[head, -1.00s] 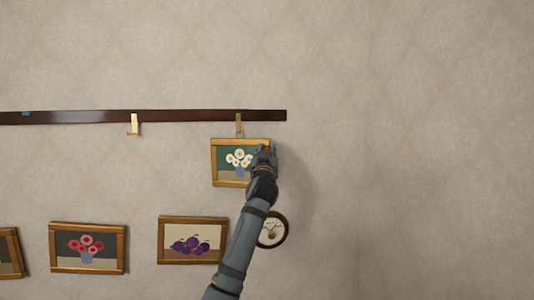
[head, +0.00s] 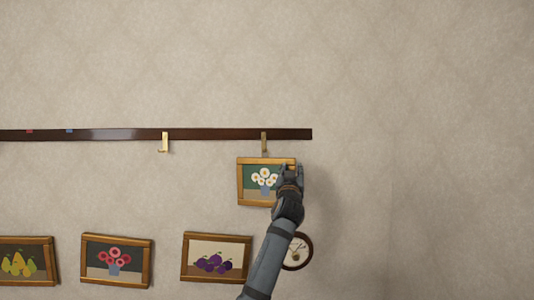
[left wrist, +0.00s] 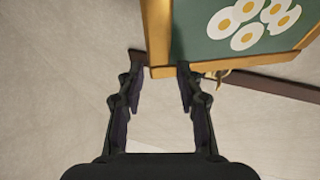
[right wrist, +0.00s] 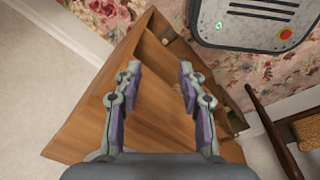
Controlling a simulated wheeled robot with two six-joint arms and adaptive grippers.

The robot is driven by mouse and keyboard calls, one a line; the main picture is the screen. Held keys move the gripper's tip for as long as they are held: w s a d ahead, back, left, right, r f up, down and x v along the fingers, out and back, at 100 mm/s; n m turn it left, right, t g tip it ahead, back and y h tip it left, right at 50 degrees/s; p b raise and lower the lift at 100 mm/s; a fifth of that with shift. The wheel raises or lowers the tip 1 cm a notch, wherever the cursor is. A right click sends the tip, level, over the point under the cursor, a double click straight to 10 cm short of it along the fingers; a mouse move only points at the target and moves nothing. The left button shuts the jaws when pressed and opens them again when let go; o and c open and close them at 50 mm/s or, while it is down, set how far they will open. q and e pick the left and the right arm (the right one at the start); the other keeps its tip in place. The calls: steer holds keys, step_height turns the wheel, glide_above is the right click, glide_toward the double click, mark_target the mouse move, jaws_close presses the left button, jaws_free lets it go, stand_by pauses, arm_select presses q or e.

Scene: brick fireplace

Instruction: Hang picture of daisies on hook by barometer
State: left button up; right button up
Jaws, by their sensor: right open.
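The picture of daisies (head: 244,193), white flowers on green in a gold-brown frame, is upright against the wall directly below the right brass hook (head: 264,140). Its top edge is at the hook's lower end; I cannot tell whether the hook bears it. My left gripper (head: 292,167) is at its upper right corner. In the left wrist view the left gripper's (left wrist: 160,68) fingers are apart, with the frame's corner (left wrist: 160,45) between or just beyond the tips. The barometer (head: 303,250) is below, partly behind my left arm. My right gripper (right wrist: 160,70) is open and empty.
A dark rail (head: 215,134) carries the hooks; another brass hook (head: 164,142) to the left is empty. Pictures of plums (head: 188,258), red flowers (head: 88,262) and pears (head: 52,262) hang below. The right wrist view shows wooden furniture (right wrist: 90,120) and a grey box (right wrist: 255,8).

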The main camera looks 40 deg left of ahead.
arm_select(q)
steer(key=shift+o, duration=0.7)
steer(key=shift+f, duration=0.1)
